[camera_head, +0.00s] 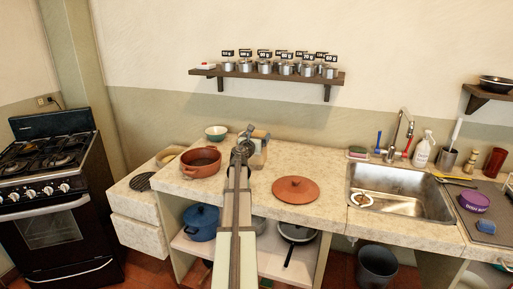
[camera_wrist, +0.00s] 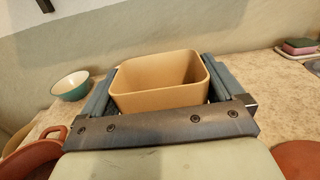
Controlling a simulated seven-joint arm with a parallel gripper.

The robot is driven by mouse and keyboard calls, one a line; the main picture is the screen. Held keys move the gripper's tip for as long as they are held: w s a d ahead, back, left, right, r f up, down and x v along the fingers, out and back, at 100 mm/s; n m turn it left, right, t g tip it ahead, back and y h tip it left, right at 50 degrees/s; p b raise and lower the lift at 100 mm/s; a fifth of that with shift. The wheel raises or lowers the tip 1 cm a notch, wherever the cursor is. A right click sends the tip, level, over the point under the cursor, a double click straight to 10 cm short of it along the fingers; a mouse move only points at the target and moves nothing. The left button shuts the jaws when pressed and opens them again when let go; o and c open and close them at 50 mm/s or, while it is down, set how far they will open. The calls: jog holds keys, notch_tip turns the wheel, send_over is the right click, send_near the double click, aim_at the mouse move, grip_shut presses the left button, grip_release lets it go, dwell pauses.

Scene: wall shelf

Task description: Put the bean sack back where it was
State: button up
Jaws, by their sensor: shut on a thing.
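My gripper (camera_wrist: 158,88) is shut on a tan open-topped container (camera_wrist: 160,98), with one finger along each side of it. The container has rounded corners and looks empty inside; its lower part is hidden by my gripper. In the head view my gripper (camera_head: 246,144) is over the back of the counter, and the tan container (camera_head: 262,134) shows partly behind it. I cannot tell whether its base touches the counter. I see nothing that is clearly a bean sack; the container is the only thing held.
A wall shelf (camera_head: 240,74) above holds several small labelled metal pots. A teal bowl (camera_head: 216,132) and a terracotta pot (camera_head: 201,162) are left of my gripper. A round terracotta lid (camera_head: 296,189) lies right, before the sink (camera_head: 400,192). Counter between lid and wall is clear.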

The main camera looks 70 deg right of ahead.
jog(key=shift+f, duration=2.2)
jog(key=o, duration=1.4)
jog(key=shift+o, duration=0.2)
jog(key=shift+a, duration=0.25)
jog(key=a, duration=1.1)
jog(key=shift+a, duration=0.25)
